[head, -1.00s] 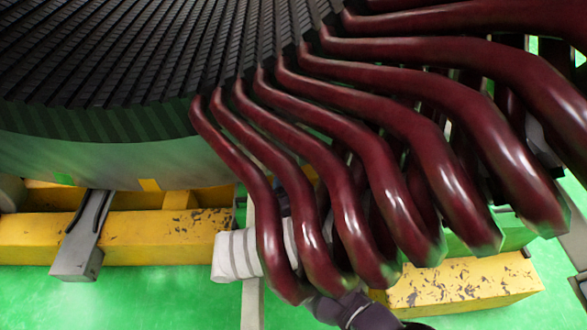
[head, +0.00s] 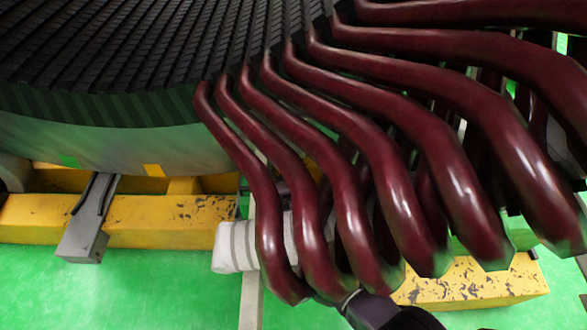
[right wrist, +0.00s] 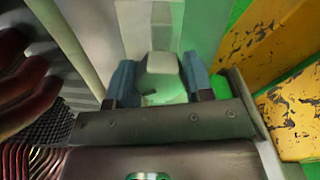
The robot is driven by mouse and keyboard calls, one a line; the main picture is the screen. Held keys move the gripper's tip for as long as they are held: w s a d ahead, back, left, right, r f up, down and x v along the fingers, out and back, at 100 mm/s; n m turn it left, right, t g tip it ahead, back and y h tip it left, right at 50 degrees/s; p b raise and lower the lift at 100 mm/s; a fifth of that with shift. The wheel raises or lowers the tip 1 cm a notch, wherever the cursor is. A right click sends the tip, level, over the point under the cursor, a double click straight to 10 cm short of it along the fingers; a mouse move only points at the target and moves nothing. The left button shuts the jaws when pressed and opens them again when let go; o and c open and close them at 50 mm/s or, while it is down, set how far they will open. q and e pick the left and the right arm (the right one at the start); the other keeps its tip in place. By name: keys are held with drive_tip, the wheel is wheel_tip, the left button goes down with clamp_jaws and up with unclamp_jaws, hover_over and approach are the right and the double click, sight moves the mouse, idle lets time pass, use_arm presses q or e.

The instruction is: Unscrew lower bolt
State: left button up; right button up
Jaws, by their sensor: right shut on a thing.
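In the right wrist view my right gripper (right wrist: 160,80) has its blue fingers closed on either side of a pale, blocky bolt head (right wrist: 162,64). The pale piece sits between the fingertips, against a light grey upright surface. Its lower part looks greenish, and I cannot make out its thread or how deep it sits. In the head view a dark part of my arm shows at the bottom edge, below the coil ends, and the bolt is hidden there. My left gripper is not in view.
Dark red coil ends (head: 345,205) fan out from the black slotted stator (head: 120,50) and crowd the area above my arm. A white banded roll (head: 235,247) lies behind them. Worn yellow beams (head: 150,222) stand on the green floor (head: 150,295), which is open at lower left.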

drive_tip(key=shift+n, duration=0.4)
drive_tip(key=shift+r+n, duration=0.15)
drive_tip(key=shift+n, duration=2.85)
drive_tip(key=o, duration=0.9)
